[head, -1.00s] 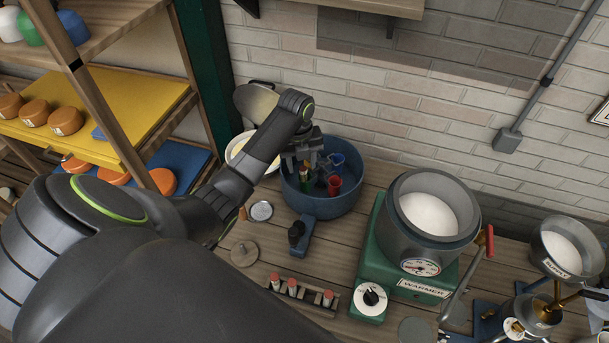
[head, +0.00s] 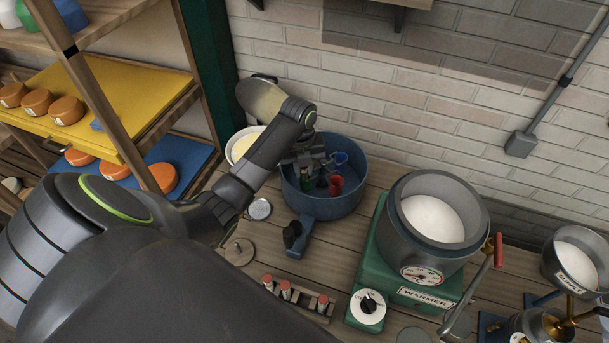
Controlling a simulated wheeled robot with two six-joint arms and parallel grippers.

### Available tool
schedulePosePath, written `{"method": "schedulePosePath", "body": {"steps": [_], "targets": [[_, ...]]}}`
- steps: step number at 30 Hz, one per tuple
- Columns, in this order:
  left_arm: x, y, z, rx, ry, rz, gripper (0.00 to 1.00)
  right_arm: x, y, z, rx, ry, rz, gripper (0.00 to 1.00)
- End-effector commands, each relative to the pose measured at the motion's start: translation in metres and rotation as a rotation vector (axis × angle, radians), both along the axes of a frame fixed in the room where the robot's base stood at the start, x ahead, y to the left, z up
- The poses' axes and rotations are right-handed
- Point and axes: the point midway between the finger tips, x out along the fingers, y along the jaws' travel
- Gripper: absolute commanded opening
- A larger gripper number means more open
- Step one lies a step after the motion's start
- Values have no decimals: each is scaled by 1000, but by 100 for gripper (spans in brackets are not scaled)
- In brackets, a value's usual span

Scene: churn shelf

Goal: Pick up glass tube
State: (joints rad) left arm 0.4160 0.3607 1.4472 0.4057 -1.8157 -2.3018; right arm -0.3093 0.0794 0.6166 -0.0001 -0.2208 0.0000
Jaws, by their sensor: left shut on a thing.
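My left gripper (head: 311,166) is down in the mouth of a round blue tub (head: 327,208). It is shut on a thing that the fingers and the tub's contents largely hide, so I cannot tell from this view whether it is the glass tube. A small dark green piece (head: 308,184) shows just below the fingers. A red cup (head: 336,186) and a blue cup (head: 339,161) are in the tub, just right of the gripper. My right gripper is not in view.
A wooden rack with several red-capped tubes (head: 285,289) lies in front. A green warmer (head: 424,293) with a grey pot (head: 402,248) stands right of the tub. A pale bowl (head: 234,153) sits behind my arm. A shelf with orange tubs (head: 66,109) is at left.

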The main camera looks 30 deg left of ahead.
Motion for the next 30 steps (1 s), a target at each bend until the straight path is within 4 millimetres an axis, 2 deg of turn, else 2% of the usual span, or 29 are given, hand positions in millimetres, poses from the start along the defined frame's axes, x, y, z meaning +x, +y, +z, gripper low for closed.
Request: {"method": "schedulePosePath", "body": {"steps": [8, 11, 16, 18, 20, 24, 30], "targets": [[0, 0, 3, 1, -1, 0, 0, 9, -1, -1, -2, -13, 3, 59], [1, 1, 14, 1, -4, 0, 0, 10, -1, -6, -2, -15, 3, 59], [2, 1, 49, 4, -9, -1, 0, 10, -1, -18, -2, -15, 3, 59], [1, 0, 73, 0, -3, 0, 0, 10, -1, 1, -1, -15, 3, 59], [1, 0, 85, 1, -2, 0, 0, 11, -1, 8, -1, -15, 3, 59], [0, 0, 95, -1, 1, 1, 0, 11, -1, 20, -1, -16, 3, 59], [0, 0, 101, -1, 0, 1, 0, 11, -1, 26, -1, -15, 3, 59]]}}
